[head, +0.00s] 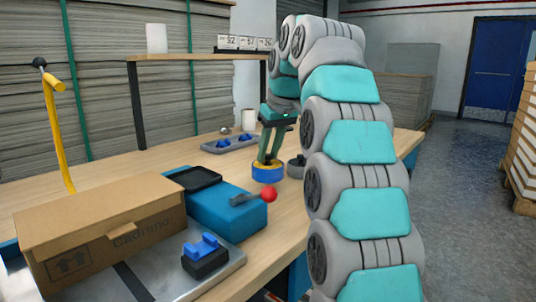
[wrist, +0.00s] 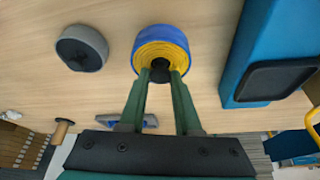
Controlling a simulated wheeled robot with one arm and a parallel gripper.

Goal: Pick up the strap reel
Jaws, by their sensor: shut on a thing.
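The strap reel (head: 267,175) is a short roll with a blue outer band and yellow windings. In the head view it is at the table's middle, beside the blue machine. In the wrist view the strap reel (wrist: 161,36) is at top centre, its yellow face towards my fingers. My gripper (head: 268,161) reaches down to it from above. In the wrist view my gripper (wrist: 161,73) has its two green fingers at the reel's dark centre, shut on it. The fingertips are partly hidden there. I cannot tell whether the reel touches the tabletop.
A grey roll (wrist: 82,48) stands close beside the reel. The blue machine (head: 222,208) with a red-knobbed lever is on the other side. A cardboard box (head: 105,230) is at front left. A grey tray (head: 229,143) with blue parts lies behind. Wood tabletop (head: 285,212) is bare in front.

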